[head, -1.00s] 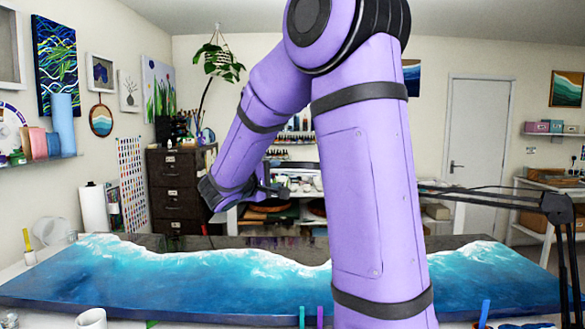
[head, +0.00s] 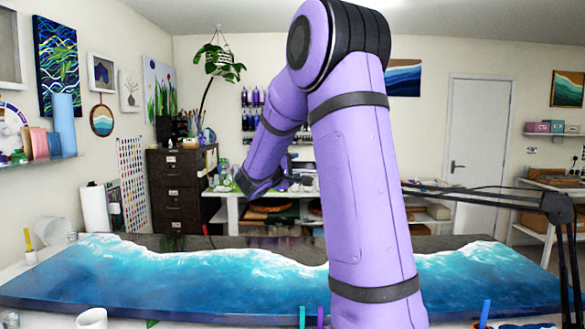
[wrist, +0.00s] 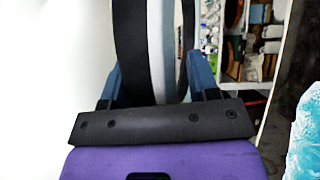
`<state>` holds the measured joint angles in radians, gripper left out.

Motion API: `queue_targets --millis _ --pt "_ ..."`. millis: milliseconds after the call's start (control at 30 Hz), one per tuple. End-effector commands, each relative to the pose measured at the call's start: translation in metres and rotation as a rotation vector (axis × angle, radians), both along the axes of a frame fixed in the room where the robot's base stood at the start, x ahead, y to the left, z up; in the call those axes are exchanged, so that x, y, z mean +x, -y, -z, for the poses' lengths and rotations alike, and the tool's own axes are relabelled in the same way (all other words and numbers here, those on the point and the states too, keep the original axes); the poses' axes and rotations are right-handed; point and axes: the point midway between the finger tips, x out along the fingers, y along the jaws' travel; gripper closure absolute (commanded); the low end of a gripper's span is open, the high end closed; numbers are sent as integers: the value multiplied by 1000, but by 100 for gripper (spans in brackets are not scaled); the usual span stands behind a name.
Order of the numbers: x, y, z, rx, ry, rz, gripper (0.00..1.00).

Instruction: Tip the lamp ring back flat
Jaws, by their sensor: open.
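In the wrist view, the lamp ring (wrist: 130,40) shows close up as upright curved black and pale bands running between my fingers. My gripper (wrist: 157,68) is open, with one blue finger on each side of these bands. I cannot tell whether either finger touches them. In the head view, my gripper (head: 296,182) is small and partly hidden, above the far side of the worktable. The lamp's black arm (head: 480,194) reaches in from the right and passes behind my arm. The ring itself is mostly hidden there, so its full tilt is unclear.
A long blue-and-white wave resin panel (head: 180,285) fills the table below. A black lamp joint and post (head: 557,205) stand at the right edge. A white mug (head: 92,319) and coloured sticks are along the front edge. A dark cabinet (head: 178,190) stands behind.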

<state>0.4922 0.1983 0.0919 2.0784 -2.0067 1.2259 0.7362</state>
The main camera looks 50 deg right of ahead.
Motion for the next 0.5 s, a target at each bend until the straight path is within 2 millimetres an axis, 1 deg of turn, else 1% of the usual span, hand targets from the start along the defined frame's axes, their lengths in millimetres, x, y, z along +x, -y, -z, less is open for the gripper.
queue_targets --millis 267,300,367,400,467,500 --pt "0 1 0 0 0 0 45" --pt "0 1 0 0 0 0 54" --pt "0 1 0 0 0 1 68" --pt "0 1 0 0 0 1 77" --pt "0 1 0 0 0 1 91" --pt "0 1 0 0 0 1 100"
